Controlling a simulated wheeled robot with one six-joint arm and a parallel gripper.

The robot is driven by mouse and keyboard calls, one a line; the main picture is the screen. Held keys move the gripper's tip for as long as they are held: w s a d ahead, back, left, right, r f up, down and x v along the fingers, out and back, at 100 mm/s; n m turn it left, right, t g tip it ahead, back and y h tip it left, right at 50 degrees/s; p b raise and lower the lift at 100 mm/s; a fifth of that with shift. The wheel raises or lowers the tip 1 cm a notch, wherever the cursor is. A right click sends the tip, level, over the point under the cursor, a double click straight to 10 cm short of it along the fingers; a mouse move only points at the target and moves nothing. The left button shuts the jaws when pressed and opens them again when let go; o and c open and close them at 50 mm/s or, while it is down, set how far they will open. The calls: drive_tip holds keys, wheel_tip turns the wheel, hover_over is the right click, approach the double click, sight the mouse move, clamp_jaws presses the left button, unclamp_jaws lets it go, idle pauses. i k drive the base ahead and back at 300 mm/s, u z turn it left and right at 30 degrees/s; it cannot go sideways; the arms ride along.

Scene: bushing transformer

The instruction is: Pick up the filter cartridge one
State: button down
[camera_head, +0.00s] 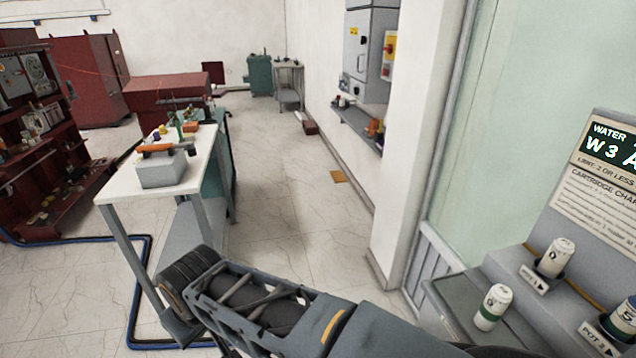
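A white cartridge with a dark band (555,258) stands tilted at the spot labelled POT 1 on a grey stepped stand (520,275) at the right. A white cartridge with a green band (492,308) stands on the lower grey surface (455,305), left of and nearer than the stand. A cartridge with a dark label (621,321) is at POT 2, cut by the right edge. I cannot tell which one is called one. My arm's dark links cross the bottom from the right toward the left; my gripper does not show.
A sign headed WATER (610,150) stands behind the cartridges. A white wall pillar (415,130) rises left of them. A white-topped table (125,187) with a grey box and tools stands at the left, beyond my arm. The tiled floor (290,220) between is clear.

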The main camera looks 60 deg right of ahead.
sight(562, 249)
drive_tip(key=z, duration=3.3)
drive_tip(key=k, duration=0.6)
drive_tip(key=u, duration=1)
drive_tip(key=i, duration=1.1)
drive_tip(key=z, duration=0.8)
